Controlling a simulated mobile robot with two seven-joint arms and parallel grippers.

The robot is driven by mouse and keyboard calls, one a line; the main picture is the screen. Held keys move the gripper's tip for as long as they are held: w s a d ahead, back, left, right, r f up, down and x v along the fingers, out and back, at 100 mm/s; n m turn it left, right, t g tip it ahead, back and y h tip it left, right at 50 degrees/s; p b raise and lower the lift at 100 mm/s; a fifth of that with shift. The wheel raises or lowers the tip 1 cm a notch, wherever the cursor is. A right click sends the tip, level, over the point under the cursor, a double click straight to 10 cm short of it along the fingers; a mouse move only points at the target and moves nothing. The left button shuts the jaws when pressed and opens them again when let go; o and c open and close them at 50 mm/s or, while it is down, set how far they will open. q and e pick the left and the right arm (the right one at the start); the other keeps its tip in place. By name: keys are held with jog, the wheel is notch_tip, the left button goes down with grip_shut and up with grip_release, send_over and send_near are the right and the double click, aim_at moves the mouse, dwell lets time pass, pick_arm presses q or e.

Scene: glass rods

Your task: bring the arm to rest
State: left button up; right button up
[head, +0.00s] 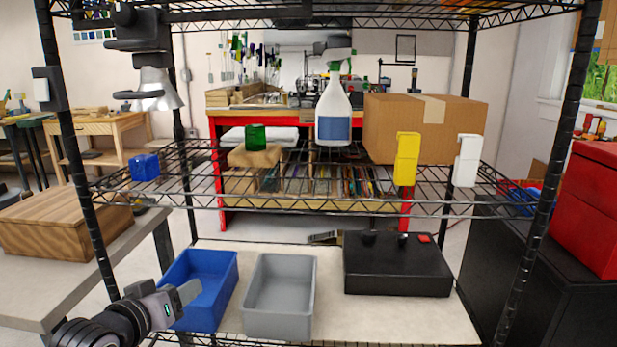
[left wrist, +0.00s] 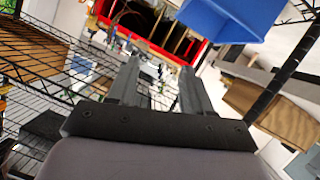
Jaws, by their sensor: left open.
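My left gripper (head: 184,297) is at the lower left in the head view, at the front of the shelf rack. It overlaps the front left part of the blue bin (head: 205,283). In the left wrist view its two fingers (left wrist: 160,88) stand apart with nothing between them. The blue bin shows at the top of that view (left wrist: 235,18), apart from the fingertips. My right gripper is not in view.
A grey bin (head: 281,318) and a black box (head: 398,268) stand on the lower shelf. The wire shelf above holds a spray bottle (head: 333,112), a cardboard box (head: 450,125) and a green cylinder (head: 256,137). A black post (head: 80,160) rises near my left arm.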

pick_arm(q)
jog(key=s+d+f+m+g+p, duration=0.3)
jog(key=s+f+m, duration=0.1)
jog(key=s+f, duration=1.9)
jog(key=s, duration=0.3)
jog(key=shift+y+p, duration=0.35)
jog(key=shift+y, duration=0.05)
